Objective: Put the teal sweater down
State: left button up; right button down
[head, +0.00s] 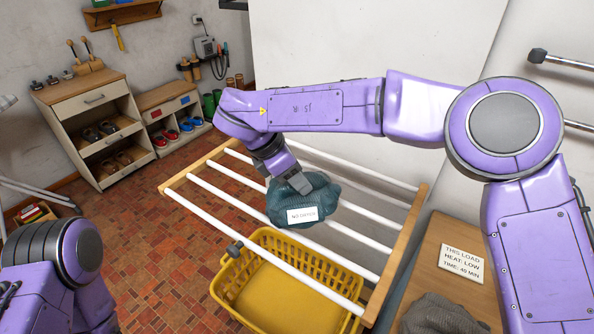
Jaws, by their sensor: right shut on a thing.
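The teal sweater (316,211) is a bunched, dark teal bundle with a white tag reading "NO DRYER". It is at the white bars of a wood-framed drying rack (410,232), near the middle of the head view. My right gripper (298,185) reaches down from above and is shut on the top of the sweater. I cannot tell whether the sweater rests on the bars or hangs just above them. My left arm shows at the lower left, but its gripper is out of view.
A yellow laundry basket (262,312) stands below the rack and looks empty. A wooden surface at the right holds a sign (462,263) reading "THIS LOAD HEAT: LOW TIME: 40 MIN" and a grey cloth (440,314). Shoe shelves (95,100) stand at the back left.

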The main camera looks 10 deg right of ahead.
jog(key=shift+w+f, duration=0.25)
jog(key=shift+w, duration=0.25)
jog(key=c, duration=0.6)
grip_release()
jog(key=shift+s+r, duration=0.15)
jog(key=shift+s, duration=0.15)
pick_arm(q)
jog(key=shift+w+f, duration=0.15)
jog(key=shift+w, duration=0.05)
pick_arm(e)
jog(key=shift+w, duration=0.1)
pick_arm(q)
jog(key=shift+f+b, duration=0.4)
jog(key=shift+b, duration=0.15)
pick_arm(e)
jog(key=v, duration=1.2)
